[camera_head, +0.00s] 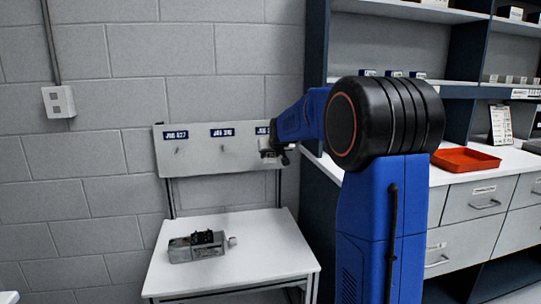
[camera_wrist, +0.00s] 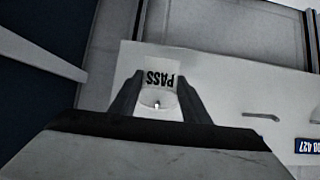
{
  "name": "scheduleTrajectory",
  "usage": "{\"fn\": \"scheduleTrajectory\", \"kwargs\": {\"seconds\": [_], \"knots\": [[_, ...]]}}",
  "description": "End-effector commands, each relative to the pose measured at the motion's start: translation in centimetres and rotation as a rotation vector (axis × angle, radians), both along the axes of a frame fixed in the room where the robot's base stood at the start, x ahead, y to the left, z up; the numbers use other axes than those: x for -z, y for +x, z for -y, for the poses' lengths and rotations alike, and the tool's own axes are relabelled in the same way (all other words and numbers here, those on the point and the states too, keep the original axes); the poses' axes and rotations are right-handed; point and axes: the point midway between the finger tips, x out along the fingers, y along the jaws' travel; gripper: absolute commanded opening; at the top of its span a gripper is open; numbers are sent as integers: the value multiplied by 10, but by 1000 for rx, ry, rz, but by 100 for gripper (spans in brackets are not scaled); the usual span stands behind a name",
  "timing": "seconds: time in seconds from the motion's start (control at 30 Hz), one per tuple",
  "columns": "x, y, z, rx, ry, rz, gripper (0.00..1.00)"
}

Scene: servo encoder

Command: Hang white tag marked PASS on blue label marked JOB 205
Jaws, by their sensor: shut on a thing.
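My gripper (camera_head: 274,153) is at the right end of the white board (camera_head: 219,160), just below the partly hidden third blue label (camera_head: 262,130), whose number I cannot read fully. In the wrist view my gripper (camera_wrist: 157,108) is shut on the white tag (camera_wrist: 158,80), with PASS upside down. A small bright spot shows in the tag's rounded end between the fingers; I cannot tell whether it is a hole or a peg. A blue label ending in 427 (camera_wrist: 306,146) and a hook (camera_wrist: 262,116) are to the right. No label clearly reads JOB 205.
Two other blue labels (camera_head: 175,135) (camera_head: 222,132) are on the board, with hooks below. A grey device (camera_head: 197,247) lies on the white table (camera_head: 255,262) below. A shelf unit with a red tray (camera_head: 466,160) stands at the right.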

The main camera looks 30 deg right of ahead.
Motion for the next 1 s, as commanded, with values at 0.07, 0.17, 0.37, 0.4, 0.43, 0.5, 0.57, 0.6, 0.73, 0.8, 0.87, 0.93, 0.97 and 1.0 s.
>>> {"fn": "scheduleTrajectory", "kwargs": {"seconds": [0.07, 0.17, 0.37, 0.4, 0.43, 0.5, 0.57, 0.6, 0.73, 0.8, 0.87, 0.93, 0.97, 1.0], "knots": [[0, 0, 0, 0, 0, 0, 22], [0, 0, 0, 0, 0, 0, 45], [0, 0, 0, 0, 0, 0, 64], [0, 0, 0, 0, 0, 0, 64], [0, 0, 0, 0, 0, 0, 64], [0, 0, 0, 0, 0, 0, 64], [-1, -1, 0, 0, 0, 0, 64], [-2, -2, -1, 0, 0, 0, 64], [-8, -10, -3, 0, 0, 1, 64], [-14, -19, -5, 0, -1, 2, 64], [-20, -27, -8, 0, -1, 2, 64], [-28, -37, -11, 0, -1, 3, 64], [-31, -41, -12, 0, -1, 3, 64], [-35, -47, -14, 0, -1, 2, 64]]}}
